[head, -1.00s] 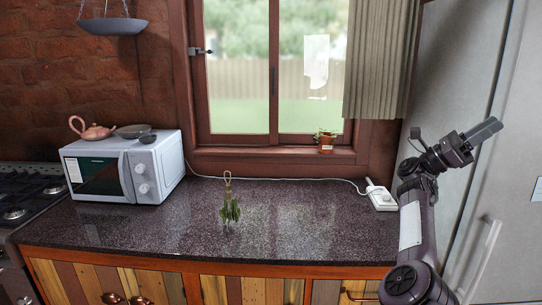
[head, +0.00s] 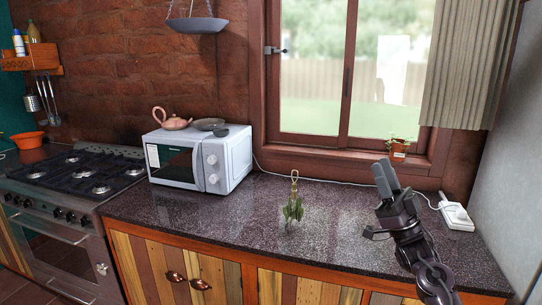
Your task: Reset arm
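My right gripper (head: 384,174) is raised over the right part of the counter, its arm coming in from the bottom right. Its two grey fingers point up and lie close together, with nothing seen between them. My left gripper is not in view.
A white microwave (head: 230,160) with a pink teapot (head: 173,121) and bowls on top stands left on the counter. A stove (head: 85,180) is farther left. A power strip (head: 457,216) lies at the right. A potted plant (head: 398,149) stands on the windowsill.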

